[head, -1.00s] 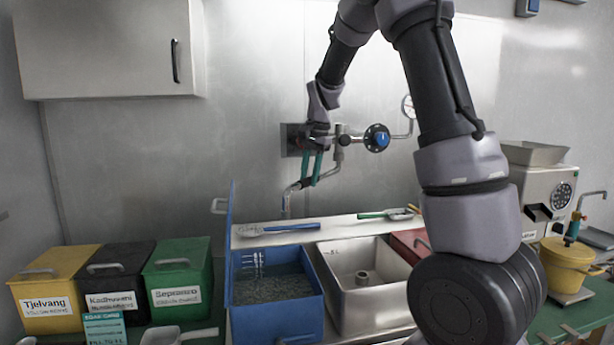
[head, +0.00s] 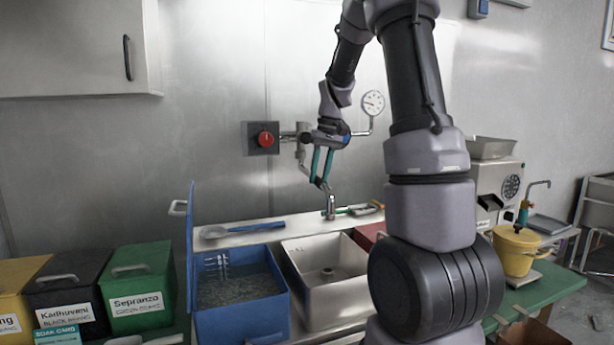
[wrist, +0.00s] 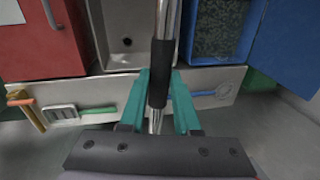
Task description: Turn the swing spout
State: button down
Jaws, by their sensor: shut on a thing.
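In the wrist view, my gripper (wrist: 160,78) is shut around the black sleeve (wrist: 159,72) on the spout pipe, one finger on each side. A red knob (head: 266,139) sits on the wall plate left of the tap. A blue knob (head: 338,129) is mostly hidden by my gripper.
A blue bin (head: 240,325) with its lid (head: 190,250) raised stands left of the basin. A round gauge (head: 373,102) is right of the tap. The grinder (head: 505,185) stands far right.

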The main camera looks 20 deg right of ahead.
jog(key=shift+d+n, duration=0.5)
jog(key=shift+d, duration=0.25)
jog(key=c, duration=0.6)
grip_release()
jog(key=shift+c, duration=0.2)
notch_tip(320, 180, up, 11)
jog(key=d, duration=0.2)
jog(key=shift+f, duration=0.15)
jog(key=shift+s, duration=0.1)
